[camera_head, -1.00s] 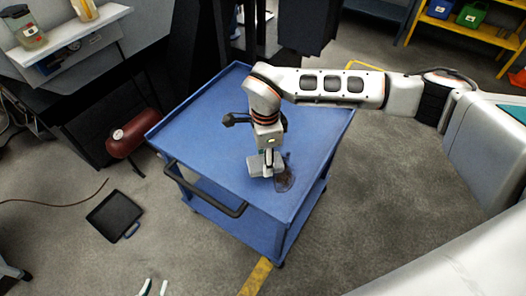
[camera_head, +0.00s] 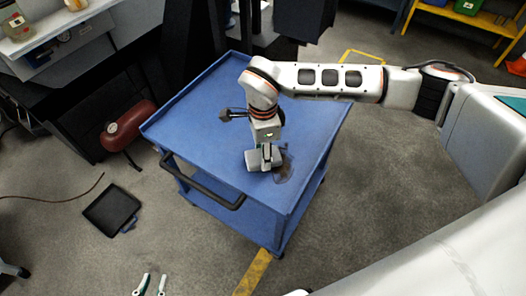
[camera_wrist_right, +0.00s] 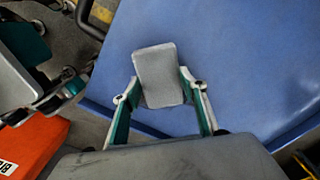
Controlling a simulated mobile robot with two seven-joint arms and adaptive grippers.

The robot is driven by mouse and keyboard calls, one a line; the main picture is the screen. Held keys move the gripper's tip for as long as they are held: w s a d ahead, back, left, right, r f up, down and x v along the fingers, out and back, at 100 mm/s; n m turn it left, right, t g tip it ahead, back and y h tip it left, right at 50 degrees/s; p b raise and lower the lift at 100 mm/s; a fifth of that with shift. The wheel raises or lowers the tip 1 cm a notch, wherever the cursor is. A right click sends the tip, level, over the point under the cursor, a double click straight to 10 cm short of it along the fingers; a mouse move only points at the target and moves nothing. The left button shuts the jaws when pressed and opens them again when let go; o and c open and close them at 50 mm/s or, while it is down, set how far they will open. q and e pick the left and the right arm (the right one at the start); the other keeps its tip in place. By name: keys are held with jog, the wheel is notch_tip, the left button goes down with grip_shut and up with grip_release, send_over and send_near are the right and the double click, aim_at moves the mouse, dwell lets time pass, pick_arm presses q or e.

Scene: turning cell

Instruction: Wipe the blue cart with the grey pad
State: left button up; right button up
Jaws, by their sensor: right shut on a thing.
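The blue cart (camera_head: 215,105) stands in the middle of the head view, with a black handle (camera_head: 205,185) on its near left side. A dark brown smear (camera_head: 284,168) lies on its top near the front right. My right gripper (camera_head: 265,155) points down over the cart top, shut on the grey pad (camera_head: 252,161). The pad is at the smear's left edge and hides part of it. In the right wrist view the pad (camera_wrist_right: 158,75) sits between the teal fingers, over blue surface. My left gripper (camera_head: 152,286) shows only its two fingertips, apart and empty, at the bottom edge.
A black tray (camera_head: 112,210) and a red tank (camera_head: 127,125) are on the floor left of the cart. A dark machine with a shelf (camera_head: 65,42) stands at the back left. A yellow rack (camera_head: 465,30) is at the back right. Floor right of the cart is clear.

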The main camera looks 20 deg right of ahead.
jog(key=shift+f, duration=0.5)
jog(key=shift+f, duration=0.3)
jog(key=shift+f, duration=0.2)
jog(key=shift+d+r, duration=0.1)
